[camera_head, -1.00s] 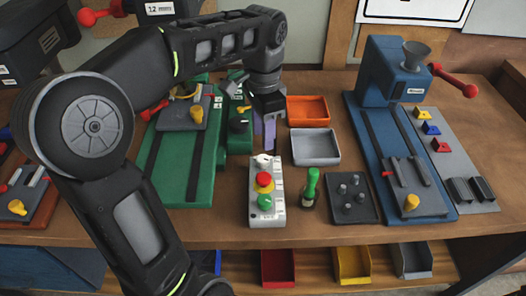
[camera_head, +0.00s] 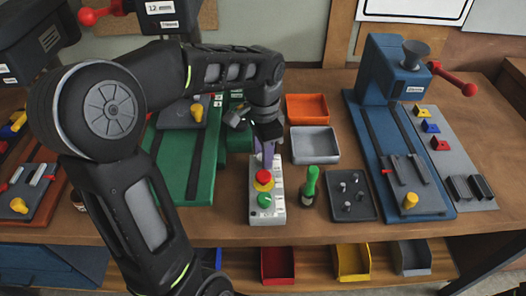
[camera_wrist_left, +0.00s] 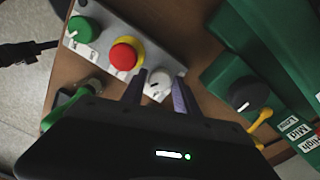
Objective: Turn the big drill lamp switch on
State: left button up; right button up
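The grey control box (camera_head: 253,212) stands on the workbench in the middle of the head view. It has a green knob (camera_head: 264,200), a red button on a yellow collar (camera_head: 263,177) and a white knob at its far end. The left wrist view shows this white knob (camera_wrist_left: 158,86) clearly; in the head view my gripper hides most of it. My left gripper (camera_wrist_left: 160,80) has its two purple fingers apart, one on each side of the white knob, with small gaps seeming to show. It also shows in the head view (camera_head: 266,152). My right gripper is not in view.
A green machine (camera_head: 184,165) stands left of the box, with a dark dial (camera_wrist_left: 249,93) near my left gripper. A green-topped bottle (camera_head: 309,187), a grey tray (camera_head: 315,146) and an orange tray (camera_head: 307,108) are to the right. A blue drill (camera_head: 391,70) stands further right.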

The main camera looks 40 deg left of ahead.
pick_arm(q)
grip_shut()
jog(key=shift+n, duration=0.4)
jog(key=n+b, duration=0.1)
jog(key=n, duration=0.4)
jog(key=n+b, duration=0.1)
jog(key=n, duration=0.5)
dwell(0.4)
dwell(0.4)
jog(key=shift+o, duration=0.7)
grip_release()
jog(key=shift+r, duration=0.15)
